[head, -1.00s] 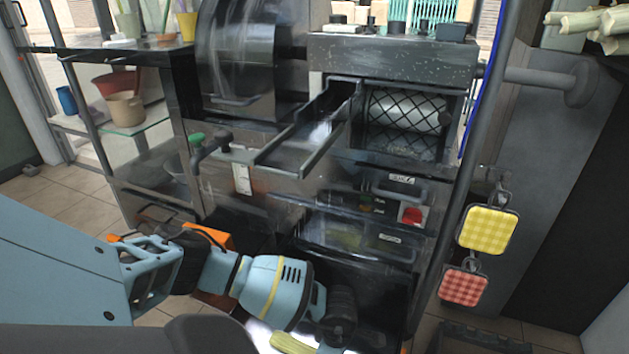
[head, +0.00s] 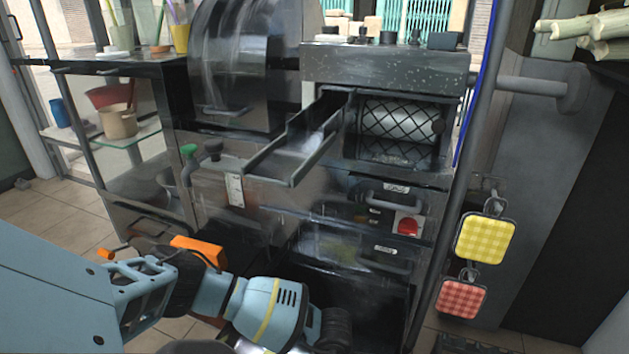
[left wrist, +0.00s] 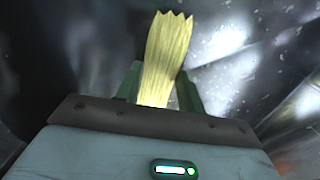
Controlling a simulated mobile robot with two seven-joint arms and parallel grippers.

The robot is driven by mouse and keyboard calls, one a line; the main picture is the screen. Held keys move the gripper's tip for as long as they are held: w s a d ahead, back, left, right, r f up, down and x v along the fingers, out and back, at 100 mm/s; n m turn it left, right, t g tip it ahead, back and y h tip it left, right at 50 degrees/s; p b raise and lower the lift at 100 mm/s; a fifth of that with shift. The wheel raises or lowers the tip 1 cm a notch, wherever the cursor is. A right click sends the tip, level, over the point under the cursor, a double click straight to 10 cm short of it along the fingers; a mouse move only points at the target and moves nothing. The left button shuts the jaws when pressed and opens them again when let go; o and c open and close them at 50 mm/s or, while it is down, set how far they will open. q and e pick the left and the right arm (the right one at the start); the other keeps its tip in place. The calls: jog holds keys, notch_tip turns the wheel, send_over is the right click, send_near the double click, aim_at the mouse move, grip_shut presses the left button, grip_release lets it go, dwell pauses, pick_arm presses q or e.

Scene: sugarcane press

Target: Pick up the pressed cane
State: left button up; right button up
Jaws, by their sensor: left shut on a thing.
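The pressed cane (left wrist: 167,52) is a pale yellow, flattened stalk with a ragged top end in the left wrist view. My left gripper (left wrist: 158,92) is shut on it, with a dark green finger on each side. The cane sticks out beyond the fingers, and its lower end is hidden behind the gripper body. In the head view my left arm reaches in low in front of the press, but its fingers and the cane are below the frame. My right gripper is in neither view.
The steel press has a sloping chute (head: 300,150) and a meshed roller window (head: 400,122). A dark post with yellow (head: 486,238) and red (head: 461,298) checked pads stands at right. Unpressed cane stalks (head: 600,28) lie at upper right. Tiled floor is clear at left.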

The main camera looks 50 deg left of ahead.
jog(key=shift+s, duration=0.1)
